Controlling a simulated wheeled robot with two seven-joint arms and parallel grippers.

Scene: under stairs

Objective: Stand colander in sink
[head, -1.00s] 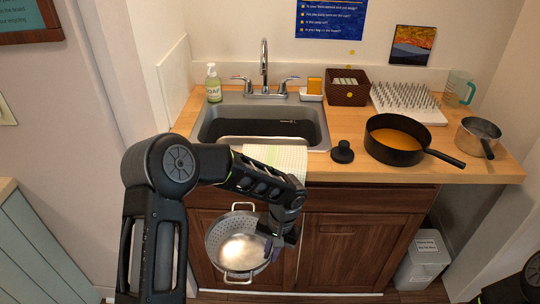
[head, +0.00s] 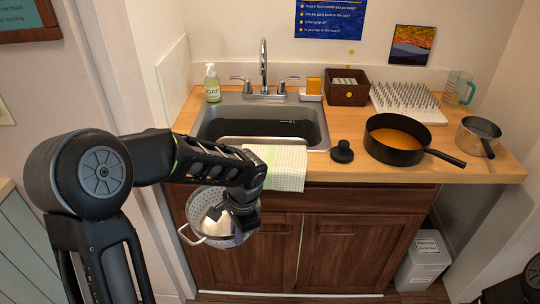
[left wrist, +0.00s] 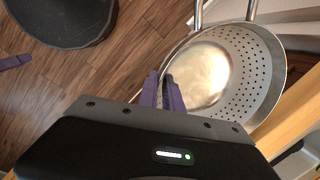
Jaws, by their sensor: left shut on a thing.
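The metal colander (head: 194,212) hangs in front of the cabinet, below the counter edge, tilted, partly hidden behind my left gripper. My left gripper (head: 238,222) is shut on it. In the left wrist view the gripper's purple fingers (left wrist: 164,92) meet at the perforated colander (left wrist: 253,75), whose pale bottom faces the camera. The grey sink (head: 222,106) is set in the wooden counter, above and behind the colander, and its dark basin looks empty. My right gripper is not in view.
A soap bottle (head: 212,84) and faucet (head: 263,68) stand at the sink's left and back. A black stopper (head: 342,152), a pan (head: 394,142) and a pot (head: 476,136) occupy the right counter.

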